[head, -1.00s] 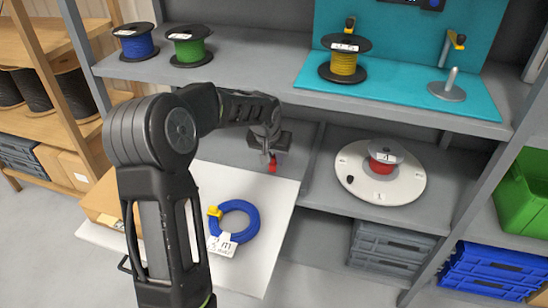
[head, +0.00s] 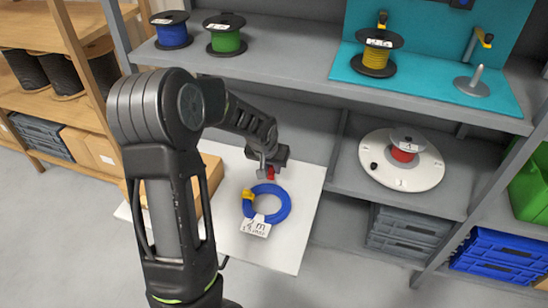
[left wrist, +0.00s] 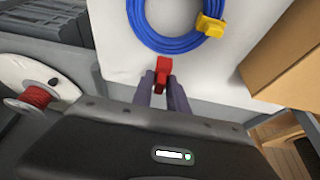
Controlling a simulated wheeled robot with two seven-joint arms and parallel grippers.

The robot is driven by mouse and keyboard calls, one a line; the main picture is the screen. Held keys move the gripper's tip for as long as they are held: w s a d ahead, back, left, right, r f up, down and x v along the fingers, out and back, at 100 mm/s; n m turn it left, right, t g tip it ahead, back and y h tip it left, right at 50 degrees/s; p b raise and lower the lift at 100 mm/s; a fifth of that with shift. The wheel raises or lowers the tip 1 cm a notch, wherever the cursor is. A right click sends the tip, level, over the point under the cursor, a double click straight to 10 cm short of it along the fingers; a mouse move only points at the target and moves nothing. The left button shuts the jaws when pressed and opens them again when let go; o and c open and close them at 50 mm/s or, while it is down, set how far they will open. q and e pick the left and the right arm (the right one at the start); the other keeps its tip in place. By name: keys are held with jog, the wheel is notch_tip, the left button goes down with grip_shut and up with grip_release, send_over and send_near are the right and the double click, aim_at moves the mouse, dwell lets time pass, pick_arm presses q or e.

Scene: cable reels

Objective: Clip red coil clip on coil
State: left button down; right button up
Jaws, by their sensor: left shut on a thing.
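The blue coil (head: 270,204) lies on the white board, with a white tag (head: 256,228) at its front. A yellow clip (head: 248,203) sits on the coil's left side; it also shows in the left wrist view (left wrist: 210,25). My left gripper (head: 268,172) is shut on the red clip (head: 271,173), just behind the coil's far edge. In the left wrist view the red clip (left wrist: 163,70) sticks out from between the fingertips (left wrist: 165,88), apart from the blue coil (left wrist: 165,40) in the picture. My right gripper is not in view.
The white board (head: 290,255) has bare room around the coil. A cardboard box (head: 205,185) stands at its left. A white turntable (head: 425,170) with a red reel (head: 402,154) is at right. Blue (head: 172,37), green (head: 225,42) and yellow (head: 376,60) reels stand on the upper shelf.

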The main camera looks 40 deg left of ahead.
pick_arm(q)
jog(key=shift+w, duration=0.1)
jog(key=b, duration=0.3)
send_over(273, 187)
jog(key=shift+f, duration=2.2)
jog(key=shift+a+f+b, duration=0.1)
jog(key=shift+f+b, duration=0.15)
jog(key=shift+b, duration=0.2)
jog(key=shift+f, duration=0.2)
jog(key=shift+f+b, duration=0.35)
jog(key=shift+b, duration=0.15)
jog(key=shift+f+b, duration=0.3)
